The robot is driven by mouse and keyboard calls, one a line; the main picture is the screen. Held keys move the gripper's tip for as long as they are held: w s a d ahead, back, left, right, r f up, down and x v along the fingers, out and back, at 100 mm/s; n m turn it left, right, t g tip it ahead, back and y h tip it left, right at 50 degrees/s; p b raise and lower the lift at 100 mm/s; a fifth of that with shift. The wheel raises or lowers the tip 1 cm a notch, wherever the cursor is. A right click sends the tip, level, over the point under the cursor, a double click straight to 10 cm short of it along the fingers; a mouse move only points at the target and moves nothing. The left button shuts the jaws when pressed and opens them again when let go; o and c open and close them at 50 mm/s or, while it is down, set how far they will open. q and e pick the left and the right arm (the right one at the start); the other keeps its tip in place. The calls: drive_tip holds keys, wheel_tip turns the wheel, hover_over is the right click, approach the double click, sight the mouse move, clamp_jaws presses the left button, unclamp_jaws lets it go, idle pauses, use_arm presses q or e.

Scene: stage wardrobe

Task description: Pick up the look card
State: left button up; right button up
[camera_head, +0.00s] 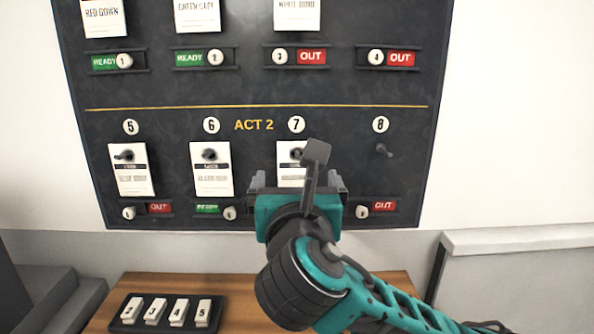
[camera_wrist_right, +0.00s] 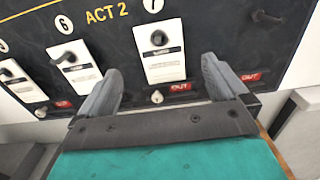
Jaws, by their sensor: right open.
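White look cards hang on pegs on a dark board (camera_head: 258,75). In the ACT 2 row, cards hang under number 5 (camera_head: 132,172), number 6 (camera_head: 211,170) and number 7 (camera_head: 289,178). My right gripper (camera_head: 297,184) is in front of the lower part of card 7, which it partly hides. In the right wrist view, card 7 (camera_wrist_right: 164,66) hangs from its peg between the two grey fingers of the open right gripper (camera_wrist_right: 162,78). The fingers look apart from the card. The print is too small to read. My left gripper is not in view.
Peg 8 (camera_head: 383,149) is bare. Sliders with READY or OUT labels run below the pegs, including a red OUT label (camera_head: 384,206) right of my gripper. Below stands a wooden table (camera_head: 200,285) with a black tray (camera_head: 128,325) of numbered white tags. A grey ledge (camera_head: 520,238) is at right.

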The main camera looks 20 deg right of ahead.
sight(297, 165)
drive_tip(key=shift+x, duration=3.1)
drive_tip(key=shift+d+f, duration=0.1)
drive_tip(key=shift+f, duration=0.05)
drive_tip(key=shift+c, duration=0.4)
drive_tip(key=shift+s, duration=0.1)
drive_tip(key=c, duration=1)
